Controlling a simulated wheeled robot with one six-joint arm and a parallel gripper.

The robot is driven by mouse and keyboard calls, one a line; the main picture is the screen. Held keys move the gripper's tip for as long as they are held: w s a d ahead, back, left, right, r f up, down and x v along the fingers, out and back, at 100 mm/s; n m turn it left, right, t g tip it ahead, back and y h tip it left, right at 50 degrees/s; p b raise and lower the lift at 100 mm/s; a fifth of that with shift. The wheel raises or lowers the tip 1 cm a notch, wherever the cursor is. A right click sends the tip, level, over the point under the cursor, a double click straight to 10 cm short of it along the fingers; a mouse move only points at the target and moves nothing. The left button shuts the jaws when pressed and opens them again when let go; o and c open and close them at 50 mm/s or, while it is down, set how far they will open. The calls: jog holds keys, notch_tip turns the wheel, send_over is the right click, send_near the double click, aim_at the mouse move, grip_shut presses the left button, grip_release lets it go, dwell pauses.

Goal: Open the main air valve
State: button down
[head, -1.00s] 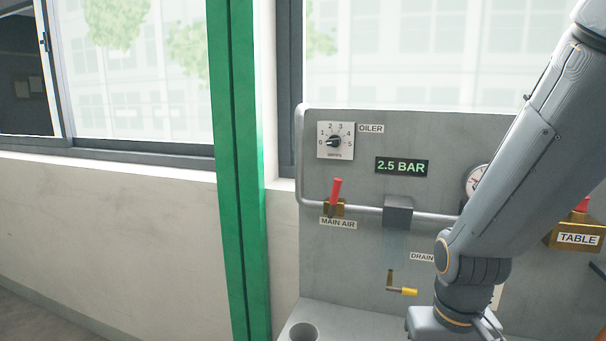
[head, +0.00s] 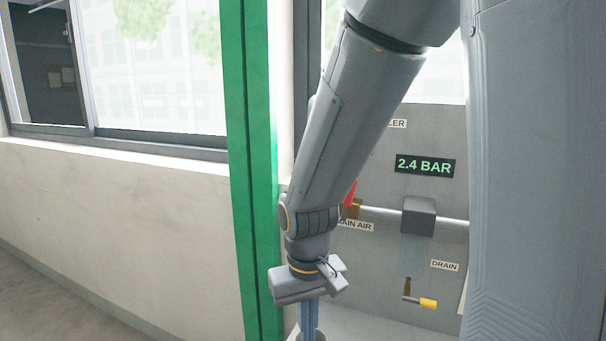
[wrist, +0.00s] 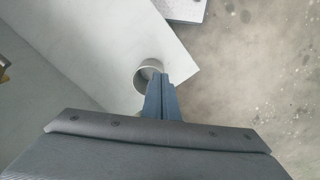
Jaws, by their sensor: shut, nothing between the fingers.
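The main air valve (head: 354,208) is a brass body with a red lever on the horizontal pipe of the grey panel. Its red lever (head: 350,190) points up, leaning right, across the pipe, and is partly hidden by my arm. The MAIN AIR label (head: 358,226) below it is partly covered. My gripper (head: 308,333) is below and left of the valve, apart from it, pointing down. In the wrist view its blue-grey fingers (wrist: 160,82) are together and empty, beside or over a round grey cup (wrist: 140,82) on the panel's shelf.
A display (head: 425,166) reads 2.4 BAR. A grey block (head: 418,217) sits on the pipe, with a yellow-handled drain tap (head: 427,303) below. A green post (head: 250,170) stands close left of my arm. My arm hides the gauge and the table valve.

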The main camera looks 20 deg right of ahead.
jog(key=w+d+r+m+g+h+p, duration=0.2)
jog(key=w+r+m, duration=0.45)
jog(key=r, duration=1.05)
jog(key=w+r+m+h+p, duration=0.1)
jog(key=w+r+m+h, duration=0.55)
jog(key=r, duration=1.15)
jog(key=n+y+p, duration=0.1)
jog(key=y+p, duration=0.1)
jog(key=p, duration=0.2)
send_near(350, 197)
notch_tip(350, 197, down, 4)
jog(key=w+d, duration=0.3)
jog(key=shift+s+d+f+p, duration=0.1)
jog(key=shift+s+f+p, duration=0.2)
jog(key=shift+s, duration=0.3)
jog(key=shift+d, duration=0.1)
